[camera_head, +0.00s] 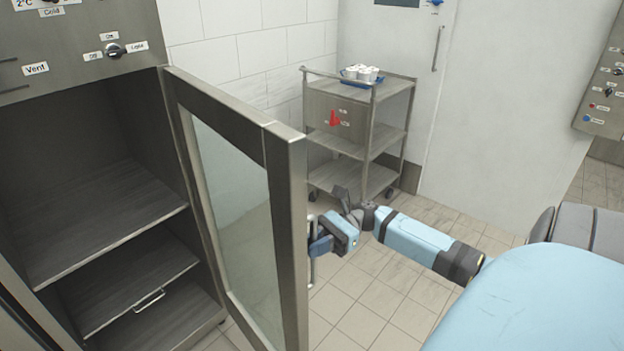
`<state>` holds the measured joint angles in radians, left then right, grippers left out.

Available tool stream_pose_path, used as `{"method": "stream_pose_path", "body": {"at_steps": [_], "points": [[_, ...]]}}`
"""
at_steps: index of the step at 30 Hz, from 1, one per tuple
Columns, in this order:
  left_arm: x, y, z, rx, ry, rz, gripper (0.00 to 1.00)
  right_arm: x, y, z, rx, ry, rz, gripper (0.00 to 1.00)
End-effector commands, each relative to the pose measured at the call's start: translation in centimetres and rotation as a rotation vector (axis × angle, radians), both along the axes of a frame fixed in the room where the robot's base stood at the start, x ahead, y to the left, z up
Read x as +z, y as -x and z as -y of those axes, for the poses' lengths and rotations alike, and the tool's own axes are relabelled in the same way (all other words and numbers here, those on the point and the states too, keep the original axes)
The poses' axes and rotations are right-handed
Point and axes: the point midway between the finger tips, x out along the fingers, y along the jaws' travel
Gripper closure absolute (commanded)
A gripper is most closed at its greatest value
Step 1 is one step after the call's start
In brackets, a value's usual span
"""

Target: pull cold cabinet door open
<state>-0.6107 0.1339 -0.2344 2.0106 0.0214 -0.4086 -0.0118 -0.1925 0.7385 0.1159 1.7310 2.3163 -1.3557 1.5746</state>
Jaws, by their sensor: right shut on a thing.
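The cold cabinet (97,227) stands at the left with empty-looking shelves inside. Its glass door (291,237), framed in steel, is swung well open toward me, its free edge near the middle of the view. My right gripper (313,247) is at the outer side of the door's free edge, shut on the door handle (311,268). The door frame hides part of the handle and the fingertips. My left gripper is not in view.
A steel trolley (364,134) with white cups (360,73) on a blue tray stands behind the door by the wall. A control panel (604,92) is at the right edge. Tiled floor (375,300) is clear between the cabinet door and my right arm.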

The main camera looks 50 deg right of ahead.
Motion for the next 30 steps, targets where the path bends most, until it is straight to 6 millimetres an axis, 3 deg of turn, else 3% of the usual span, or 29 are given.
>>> {"method": "stream_pose_path", "body": {"at_steps": [6, 7, 10, 22, 30], "points": [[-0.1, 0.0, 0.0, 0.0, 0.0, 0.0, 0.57, -0.2, 0.1, 0.0, 0.002, 0.002, -0.004, 1.0], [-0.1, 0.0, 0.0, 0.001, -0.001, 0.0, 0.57, -0.2, 0.1, 0.0, 0.002, 0.002, -0.004, 0.81], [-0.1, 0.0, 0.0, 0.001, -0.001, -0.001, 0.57, -0.2, 0.1, 0.0, 0.001, 0.002, -0.004, 0.59], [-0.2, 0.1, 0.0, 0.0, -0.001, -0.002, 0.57, -0.1, 0.2, 0.9, -0.001, 0.003, -0.002, 0.59], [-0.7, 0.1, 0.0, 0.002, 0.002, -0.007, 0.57, -0.2, 1.2, 6.2, -0.002, 0.003, -0.004, 0.59]]}}
